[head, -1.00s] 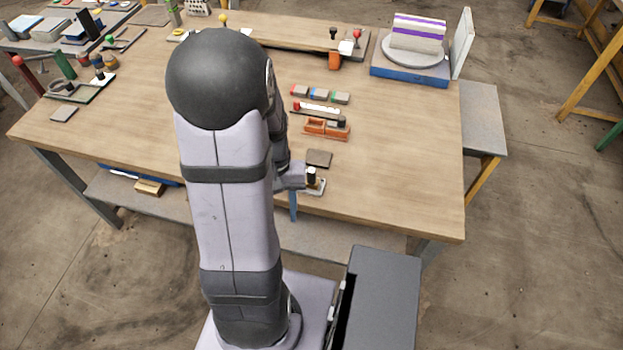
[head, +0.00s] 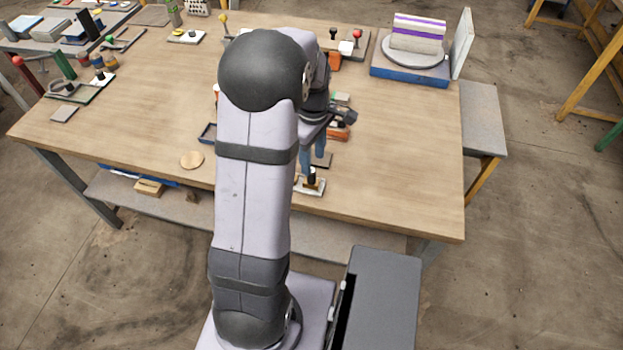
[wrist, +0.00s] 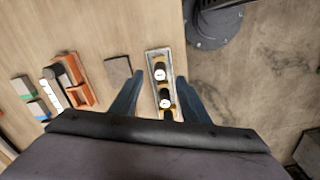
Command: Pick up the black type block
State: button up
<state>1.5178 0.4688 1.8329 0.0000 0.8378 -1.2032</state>
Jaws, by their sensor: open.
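A small upright black block (head: 312,178) stands on a light, narrow tray (head: 311,188) near the table's front edge. In the wrist view, the tray (wrist: 154,54) holds dark, round-looking pieces with pale tops and brassy parts: a far one (wrist: 159,73) and a near one (wrist: 165,99). I cannot tell for sure which is the black type block. My gripper (wrist: 160,78) is open, with its blue fingers on either side of the tray in the picture. In the head view my gripper (head: 312,166) is over the tray, partly hidden by my arm. Nothing is seen held.
The table edge is close on the right in the wrist view. The table's right side (head: 410,165) is clear.

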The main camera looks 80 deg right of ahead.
aim_at(311, 179)
jog(key=shift+n, duration=0.7)
jog(key=shift+f, duration=0.1)
jog(key=shift+w+f+p, duration=0.1)
jog(key=shift+f+p, duration=1.25)
jog(key=shift+f, duration=2.25)
grip_shut()
